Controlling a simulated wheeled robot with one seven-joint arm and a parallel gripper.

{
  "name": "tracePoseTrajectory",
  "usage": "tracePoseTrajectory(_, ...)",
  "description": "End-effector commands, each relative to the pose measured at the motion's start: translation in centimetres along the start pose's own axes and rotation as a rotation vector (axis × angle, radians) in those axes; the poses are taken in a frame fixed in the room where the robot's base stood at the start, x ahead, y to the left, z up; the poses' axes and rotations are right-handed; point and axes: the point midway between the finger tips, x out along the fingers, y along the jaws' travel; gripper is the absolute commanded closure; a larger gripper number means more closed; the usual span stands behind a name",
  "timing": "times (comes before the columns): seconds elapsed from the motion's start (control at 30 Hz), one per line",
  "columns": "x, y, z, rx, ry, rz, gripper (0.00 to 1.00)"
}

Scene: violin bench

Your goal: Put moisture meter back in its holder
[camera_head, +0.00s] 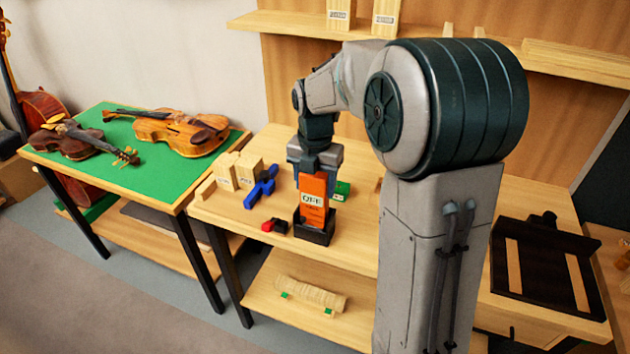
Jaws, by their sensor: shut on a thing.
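The orange moisture meter (313,193) with a white label stands upright on the bench. Its lower end is in a dark box-shaped holder (314,231) near the bench's front edge. From this view I cannot tell how deep it sits in the holder. My gripper (314,170) comes down from above and is shut on the top of the meter. The fingertips are partly hidden.
A blue clamp (261,187) and wooden blocks (238,169) lie left of the meter. A small red and black item (274,226) lies beside the holder. A green item (341,190) is behind right. Violins (180,131) lie on a green-topped table.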

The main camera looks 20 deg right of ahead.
Motion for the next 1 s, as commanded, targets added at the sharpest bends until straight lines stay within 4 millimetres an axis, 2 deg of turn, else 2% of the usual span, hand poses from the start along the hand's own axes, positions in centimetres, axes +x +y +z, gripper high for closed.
tracePoseTrajectory(0.27,0.9,0.0,0.0,0.0,-0.001,0.001,0.93)
tracePoseTrajectory(0.3,0.8,0.0,0.0,0.0,-0.001,0.001,0.36)
tracePoseTrajectory(0.37,0.8,0.0,0.0,0.0,-0.001,0.001,0.2)
tracePoseTrajectory(0.4,0.8,0.0,0.0,0.0,-0.001,0.001,0.17)
tracePoseTrajectory(0.63,0.8,0.0,0.0,0.0,0.0,0.0,0.17)
tracePoseTrajectory(0.77,0.2,0.0,0.0,0.0,-0.001,0.0,0.17)
tracePoseTrajectory(0.87,-1.2,0.0,0.1,0.001,-0.003,0.002,0.17)
tracePoseTrajectory(1.0,-4.3,0.1,0.1,0.0,-0.006,0.003,0.17)
